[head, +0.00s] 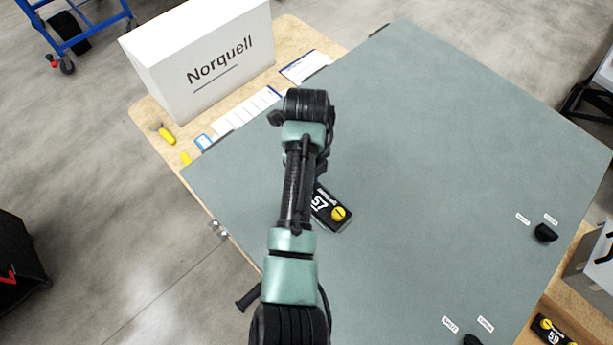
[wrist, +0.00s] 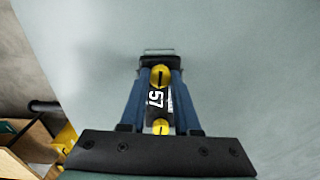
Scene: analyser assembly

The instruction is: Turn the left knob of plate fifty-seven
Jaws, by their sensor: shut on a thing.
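The black plate fifty-seven (head: 329,209) lies on the grey-green panel in the head view, partly covered by my arm. One yellow knob (head: 339,213) shows at its near right end; the other end is hidden. In the wrist view the plate (wrist: 157,98) runs between my blue fingers, its white 57 turned sideways. A yellow knob (wrist: 160,77) with a dark slot sits between the fingertips of my gripper (wrist: 160,72), which is shut on it. The second yellow knob (wrist: 160,126) is nearer the gripper's base, apart from the fingertips. My fingertips are hidden in the head view.
The large grey-green panel (head: 440,130) is mostly bare. A white Norquell box (head: 205,60) stands behind it at the left. A black knob (head: 545,233) with labels sits at the panel's right. Another black plate (head: 553,331) lies at the lower right.

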